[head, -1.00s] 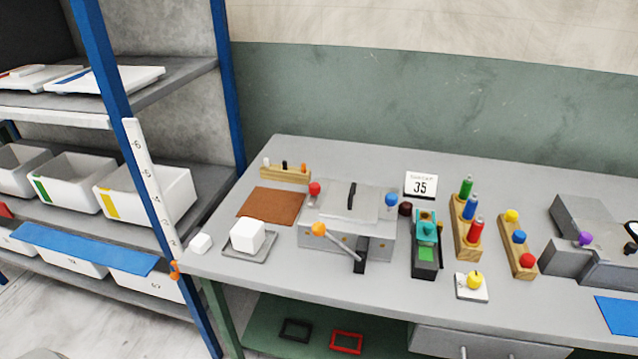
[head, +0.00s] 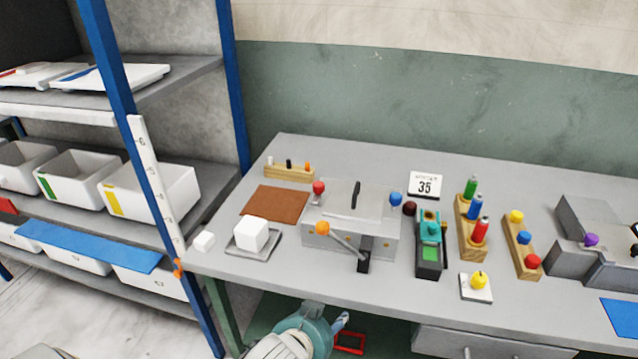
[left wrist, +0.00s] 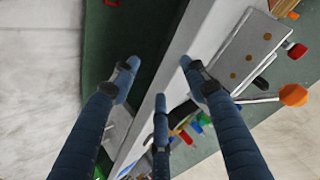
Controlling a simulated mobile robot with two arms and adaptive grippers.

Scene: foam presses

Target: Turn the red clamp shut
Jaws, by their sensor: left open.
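The red clamp shows as a red ball knob (head: 319,188) at the back left corner of the grey press (head: 340,241). A red knob at the edge of the press (left wrist: 298,50) also shows in the left wrist view. My left gripper (head: 340,322) is at the bottom of the head view, in front of the table edge and below the press, well apart from the clamp. In the left wrist view its fingers (left wrist: 159,78) are spread with nothing between them. My right gripper is not in view.
The press also has a blue knob (head: 396,199) and a lever with an orange knob (head: 322,228). A white block (head: 251,233) sits on a small tray to the left. A red frame (head: 350,343) lies on the lower shelf. A blue-post shelf (head: 233,80) stands left.

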